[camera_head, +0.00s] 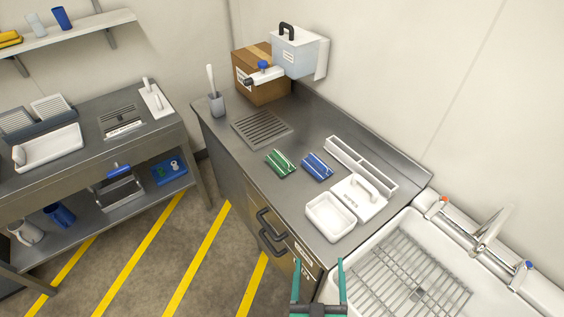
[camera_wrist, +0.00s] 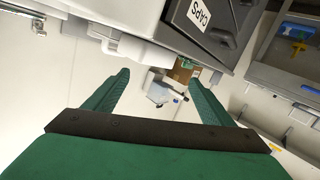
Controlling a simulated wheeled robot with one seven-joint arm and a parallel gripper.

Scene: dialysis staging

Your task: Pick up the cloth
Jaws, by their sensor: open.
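I cannot make out a cloth for certain. A green folded-looking item (camera_head: 281,163) and a blue one (camera_head: 317,166), each with pale stripes, lie side by side on the steel counter (camera_head: 225,150); either could be a cloth. A yellow stack (camera_head: 10,39) on the wall shelf is too small to identify. My gripper (camera_head: 319,270) is at the bottom of the head view, in front of the counter's near end by the sink. Its green fingers are spread and empty, also in the wrist view (camera_wrist: 160,80).
A white tray (camera_head: 330,216), a lidded white box (camera_head: 359,199) and a long divided holder (camera_head: 361,165) crowd the counter's sink end. A cardboard box (camera_head: 262,90) stands at the back. The sink (camera_head: 410,275) is at right. Striped floor is clear at left.

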